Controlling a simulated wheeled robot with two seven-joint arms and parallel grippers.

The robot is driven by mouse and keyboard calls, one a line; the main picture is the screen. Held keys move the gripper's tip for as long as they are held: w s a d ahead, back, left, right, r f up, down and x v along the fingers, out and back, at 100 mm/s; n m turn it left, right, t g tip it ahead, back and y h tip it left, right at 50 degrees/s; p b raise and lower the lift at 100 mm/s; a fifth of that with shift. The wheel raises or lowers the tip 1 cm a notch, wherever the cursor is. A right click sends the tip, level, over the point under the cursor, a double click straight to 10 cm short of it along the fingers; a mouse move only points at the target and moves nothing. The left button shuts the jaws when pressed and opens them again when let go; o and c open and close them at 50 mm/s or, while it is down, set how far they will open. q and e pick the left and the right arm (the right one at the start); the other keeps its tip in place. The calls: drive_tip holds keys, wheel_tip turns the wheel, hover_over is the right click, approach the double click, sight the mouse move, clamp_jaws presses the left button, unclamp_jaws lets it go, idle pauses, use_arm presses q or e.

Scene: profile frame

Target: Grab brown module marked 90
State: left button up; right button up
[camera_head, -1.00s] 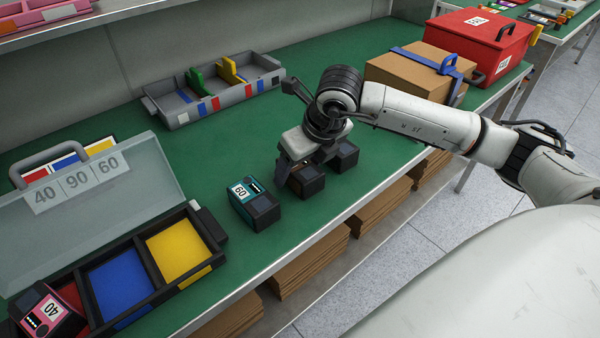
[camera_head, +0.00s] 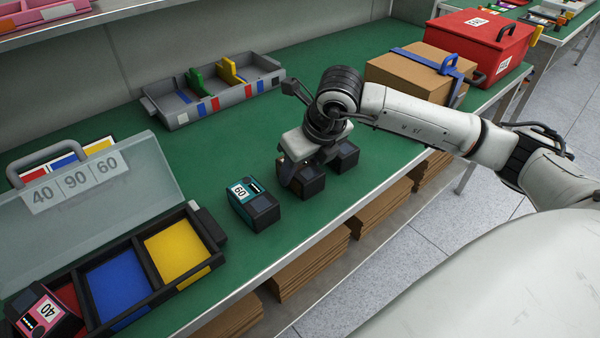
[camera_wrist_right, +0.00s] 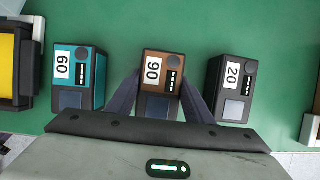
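The brown module marked 90 (camera_wrist_right: 163,66) stands on the green bench between a teal module marked 60 (camera_wrist_right: 78,75) and a dark module marked 20 (camera_wrist_right: 230,85) in the right wrist view. My right gripper (camera_wrist_right: 161,82) is low over the brown module, one finger close along each side. I cannot tell whether the fingers press on it. In the head view the brown module (camera_head: 306,184) is partly hidden under my gripper, with the teal one (camera_head: 254,205) to its left and the dark one (camera_head: 345,157) behind. My left gripper is not in view.
An open case (camera_head: 215,228) with coloured compartments is at left, a pink module marked 40 (camera_head: 42,312) in its near-left end. A grey tray (camera_head: 213,107) is at the back. A cardboard box (camera_head: 405,72) and a red box (camera_head: 478,42) are at right.

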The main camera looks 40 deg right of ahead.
drive_tip(key=shift+r, duration=0.1)
drive_tip(key=shift+c, duration=0.5)
drive_tip(key=shift+r+p, duration=0.5)
drive_tip(key=shift+p, duration=0.15)
wheel_tip(320, 180, up, 9)
drive_tip(key=shift+r, duration=0.2)
